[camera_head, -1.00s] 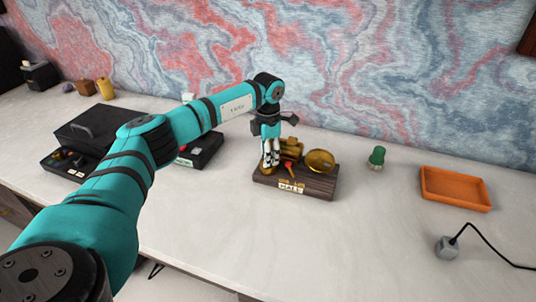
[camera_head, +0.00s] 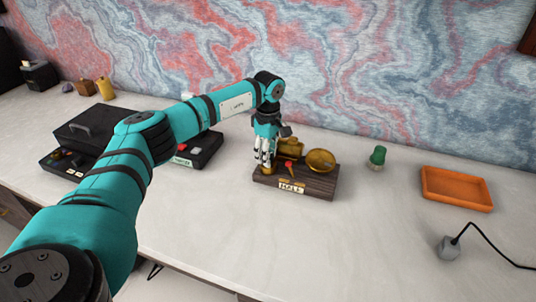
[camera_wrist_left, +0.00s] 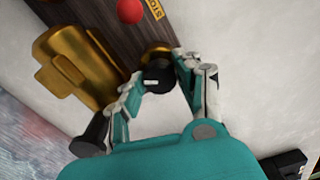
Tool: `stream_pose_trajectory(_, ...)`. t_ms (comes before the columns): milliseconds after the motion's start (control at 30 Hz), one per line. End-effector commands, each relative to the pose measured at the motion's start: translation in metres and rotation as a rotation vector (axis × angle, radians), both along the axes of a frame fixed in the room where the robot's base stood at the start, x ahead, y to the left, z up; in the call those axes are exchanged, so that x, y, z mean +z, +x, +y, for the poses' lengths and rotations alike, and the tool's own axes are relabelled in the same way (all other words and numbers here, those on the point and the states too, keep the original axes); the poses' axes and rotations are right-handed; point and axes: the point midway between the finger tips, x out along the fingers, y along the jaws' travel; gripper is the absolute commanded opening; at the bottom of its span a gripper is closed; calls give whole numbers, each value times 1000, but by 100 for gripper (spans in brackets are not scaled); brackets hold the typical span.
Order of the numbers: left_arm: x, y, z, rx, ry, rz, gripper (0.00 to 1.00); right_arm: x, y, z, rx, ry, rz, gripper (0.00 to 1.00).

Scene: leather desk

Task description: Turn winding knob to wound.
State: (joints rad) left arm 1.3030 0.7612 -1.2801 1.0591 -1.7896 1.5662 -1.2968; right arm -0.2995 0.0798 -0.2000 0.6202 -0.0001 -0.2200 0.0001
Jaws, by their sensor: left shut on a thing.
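The winding device has a dark wooden base (camera_head: 318,185) with brass parts and a white label (camera_head: 291,188) that seems to read "HALF". Its winding knob, black-topped on a brass collar, is at the left end of the base, and it shows in the left wrist view (camera_wrist_left: 158,76). My left gripper (camera_head: 265,163) points down over that end. In the left wrist view its fingers (camera_wrist_left: 160,74) are on both sides of the knob, shut on it. In the head view the fingers hide most of the knob. My right gripper is not in view.
A red-tipped lever (camera_head: 288,165) and a brass dome (camera_head: 320,160) are on the same base, close to the gripper. A green-topped object (camera_head: 377,156), an orange tray (camera_head: 456,187) and a grey plug (camera_head: 448,248) lie to the right. The front desk area is clear.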

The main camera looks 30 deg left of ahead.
Motion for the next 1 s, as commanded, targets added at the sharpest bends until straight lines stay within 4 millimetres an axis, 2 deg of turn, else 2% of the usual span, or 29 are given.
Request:
stream_pose_trajectory(500,2,1,0,-422,-1,-5,2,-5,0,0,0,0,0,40)
stream_pose_trajectory(1000,2,2,0,-567,0,-6,2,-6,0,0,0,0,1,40)
